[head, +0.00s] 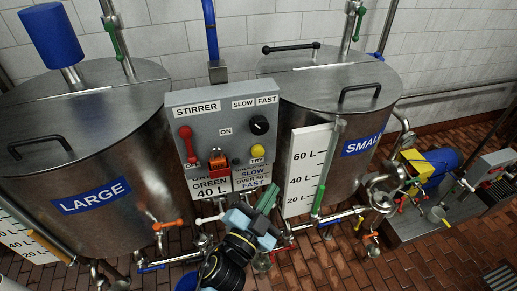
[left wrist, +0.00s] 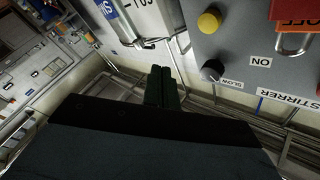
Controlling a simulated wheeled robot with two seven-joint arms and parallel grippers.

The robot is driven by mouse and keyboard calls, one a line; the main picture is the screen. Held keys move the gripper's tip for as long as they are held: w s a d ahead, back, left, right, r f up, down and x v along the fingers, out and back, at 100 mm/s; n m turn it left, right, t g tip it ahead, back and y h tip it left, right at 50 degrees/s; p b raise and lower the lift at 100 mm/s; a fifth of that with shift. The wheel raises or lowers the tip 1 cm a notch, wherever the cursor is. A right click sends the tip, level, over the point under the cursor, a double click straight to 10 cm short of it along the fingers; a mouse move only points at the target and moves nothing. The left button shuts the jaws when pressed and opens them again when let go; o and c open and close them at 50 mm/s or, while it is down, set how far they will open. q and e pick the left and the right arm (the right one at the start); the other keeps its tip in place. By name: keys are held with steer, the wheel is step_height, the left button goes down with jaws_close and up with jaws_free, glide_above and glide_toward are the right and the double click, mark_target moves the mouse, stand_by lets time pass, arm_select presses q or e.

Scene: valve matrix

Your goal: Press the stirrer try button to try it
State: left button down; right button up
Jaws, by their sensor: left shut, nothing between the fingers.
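The stirrer panel is a grey box (head: 222,115) between the two tanks in the head view. Its yellow try button (head: 257,151) is at the lower right, below a black slow/fast knob (head: 259,125). In the left wrist view the panel is upside down, with the yellow button (left wrist: 209,21) at upper right and the knob (left wrist: 212,70) nearer. My left gripper (head: 268,198) is below the panel, apart from the button. Its fingers (left wrist: 162,88) are shut and empty. My right gripper is not in view.
A white level gauge (head: 303,170) stands right of the panel. Pipes and valves run below.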

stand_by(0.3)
arm_select(q)
glide_toward(264, 151)
steer(key=shift+s+d+x, duration=0.1)
steer(key=shift+d+x, duration=0.05)
steer(key=shift+x, duration=0.7)
steer(key=shift+s+d+x, duration=0.1)
steer(key=shift+d+x, duration=0.1)
steer(key=shift+x, duration=0.65)
steer(key=shift+s+d+x, duration=0.1)
steer(key=shift+d+x, duration=0.05)
steer(key=shift+x, duration=0.65)
steer(key=shift+w, duration=0.2)
steer(key=shift+w+a, duration=0.15)
steer(key=shift+w, duration=0.1)
steer(key=shift+w+a, duration=0.15)
steer(key=shift+w, duration=0.35)
stand_by(0.7)
steer(key=shift+s, duration=0.15)
steer(key=shift+s+d, duration=0.3)
steer(key=shift+s, duration=0.45)
steer(key=shift+s, duration=0.1)
